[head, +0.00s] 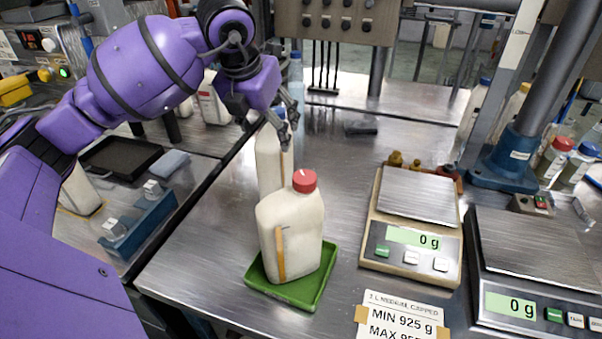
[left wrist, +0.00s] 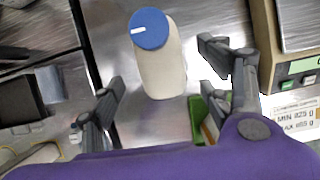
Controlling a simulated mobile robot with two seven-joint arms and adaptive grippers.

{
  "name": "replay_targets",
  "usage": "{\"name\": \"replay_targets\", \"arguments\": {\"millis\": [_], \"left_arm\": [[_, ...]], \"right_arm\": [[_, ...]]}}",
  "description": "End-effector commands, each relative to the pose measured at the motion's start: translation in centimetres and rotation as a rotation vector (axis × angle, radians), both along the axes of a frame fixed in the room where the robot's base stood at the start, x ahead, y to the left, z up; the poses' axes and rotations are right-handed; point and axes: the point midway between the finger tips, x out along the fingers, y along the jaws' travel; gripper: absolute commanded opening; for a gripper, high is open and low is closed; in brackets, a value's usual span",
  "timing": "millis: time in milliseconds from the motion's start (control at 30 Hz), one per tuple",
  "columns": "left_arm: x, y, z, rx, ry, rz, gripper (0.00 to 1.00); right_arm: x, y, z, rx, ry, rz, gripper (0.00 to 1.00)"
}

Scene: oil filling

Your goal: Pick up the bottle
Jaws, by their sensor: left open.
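A cream bottle with a red cap (head: 291,235) stands upright in a green tray (head: 311,290) on the metal bench. A second cream bottle (head: 269,165) stands behind it, its top partly hidden by my left gripper (head: 284,122). In the left wrist view this bottle (left wrist: 163,72) has a blue cap and shows between and beyond the fingers. My left gripper (left wrist: 162,92) is open and empty, above the bench near the blue-capped bottle. The green tray (left wrist: 196,118) shows in part behind the right-hand finger there. My right gripper is not seen.
A beige scale (head: 375,256) and a grey scale (head: 482,262), both reading 0 g, stand right of the tray. A label card (head: 400,318) lies in front. A blue-based post (head: 503,165) and several bottles stand at the right. The bench between tray and beige scale is clear.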

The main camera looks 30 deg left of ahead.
Motion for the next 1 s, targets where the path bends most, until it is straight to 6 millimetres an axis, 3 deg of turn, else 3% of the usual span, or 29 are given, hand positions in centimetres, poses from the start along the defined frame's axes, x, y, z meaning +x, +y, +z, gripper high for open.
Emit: {"name": "replay_targets", "arguments": {"millis": [533, 833, 1000], "left_arm": [[2.8, -0.1, -6.4, -0.004, 0.003, 0.004, 0.7], [3.1, 0.0, -6.9, -0.001, 0.001, 0.003, 0.7], [3.1, 0.0, -6.9, -0.002, 0.001, 0.002, 0.51]], "right_arm": [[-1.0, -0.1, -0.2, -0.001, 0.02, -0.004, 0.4], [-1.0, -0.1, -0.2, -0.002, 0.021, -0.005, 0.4], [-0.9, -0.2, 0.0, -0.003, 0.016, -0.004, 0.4]]}}
